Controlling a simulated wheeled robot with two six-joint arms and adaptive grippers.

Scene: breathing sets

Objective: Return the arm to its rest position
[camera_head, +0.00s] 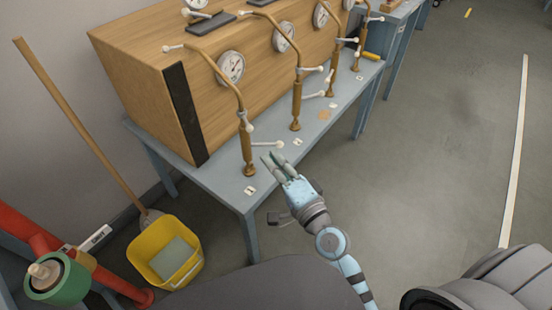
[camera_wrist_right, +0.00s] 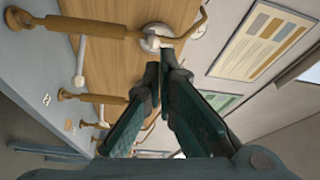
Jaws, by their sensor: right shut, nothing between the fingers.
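My right gripper (camera_head: 274,163) is at the front edge of the grey-blue bench, close to the nearest brass pipe stand (camera_head: 247,150) and its white-tipped lever (camera_head: 267,144). The gripper is shut and empty. In the right wrist view the two dark green fingers (camera_wrist_right: 164,66) come together at their tips, with brass stands and the wooden cabinet beyond them. I cannot tell whether the fingers touch the lever. My right arm (camera_head: 331,242) reaches in from the bottom of the head view. My left gripper does not show.
A wooden cabinet (camera_head: 140,75) with round gauges stands on the bench (camera_head: 225,188), with several brass stands in front. A yellow bucket (camera_head: 150,268), a mop handle (camera_head: 80,122) and a red pipe (camera_head: 25,228) are at the left. The floor (camera_head: 420,150) at the right is clear.

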